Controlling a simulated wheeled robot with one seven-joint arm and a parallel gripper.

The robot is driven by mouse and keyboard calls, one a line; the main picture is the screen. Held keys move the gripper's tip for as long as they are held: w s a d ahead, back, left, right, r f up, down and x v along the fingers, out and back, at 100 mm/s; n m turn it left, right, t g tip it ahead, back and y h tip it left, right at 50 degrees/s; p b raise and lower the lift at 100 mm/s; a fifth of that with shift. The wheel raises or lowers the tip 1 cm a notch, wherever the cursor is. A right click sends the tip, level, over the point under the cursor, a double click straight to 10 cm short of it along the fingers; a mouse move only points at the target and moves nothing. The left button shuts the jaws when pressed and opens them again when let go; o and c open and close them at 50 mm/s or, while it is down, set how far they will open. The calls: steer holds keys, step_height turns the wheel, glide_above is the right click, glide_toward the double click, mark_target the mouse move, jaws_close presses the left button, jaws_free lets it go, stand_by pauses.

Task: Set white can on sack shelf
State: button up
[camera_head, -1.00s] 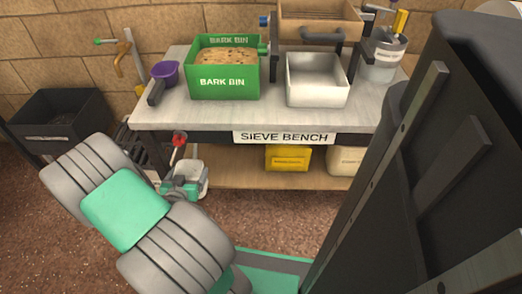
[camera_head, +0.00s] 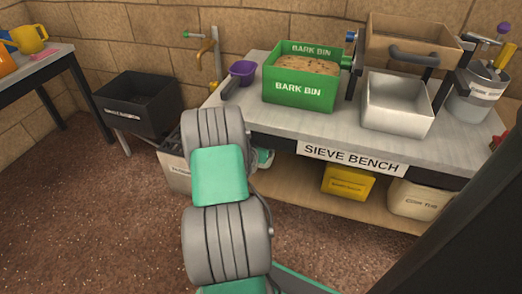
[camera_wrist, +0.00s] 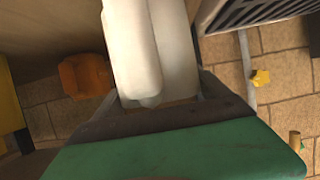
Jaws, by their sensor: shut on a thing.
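The white can (camera_wrist: 150,50) fills the upper middle of the wrist view, close to the lens. My gripper (camera_wrist: 160,98) is shut on it, with dark fingers on either side. In the head view my grey and green arm hides most of the gripper, and I cannot make out the can there. No sign reading sack shelf is legible. The sieve bench (camera_head: 352,160) has a lower wooden shelf (camera_head: 300,185) holding a yellow container (camera_head: 347,183) and a cream container (camera_head: 418,199); I cannot tell whether this is the sack shelf.
A black bin (camera_head: 138,104) and another table (camera_head: 35,72) stand left. Brown floor at lower left is clear.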

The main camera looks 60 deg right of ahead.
step_height(320, 180, down, 2)
steer(key=shift+f, duration=0.1)
steer(key=shift+r, duration=0.25)
steer(key=o, duration=1.4)
steer(key=shift+f, duration=0.1)
steer(key=shift+o, duration=0.2)
steer(key=shift+a, duration=0.1)
steer(key=p+v, duration=0.4)
steer(key=v, duration=0.8)
steer(key=shift+p, duration=0.3)
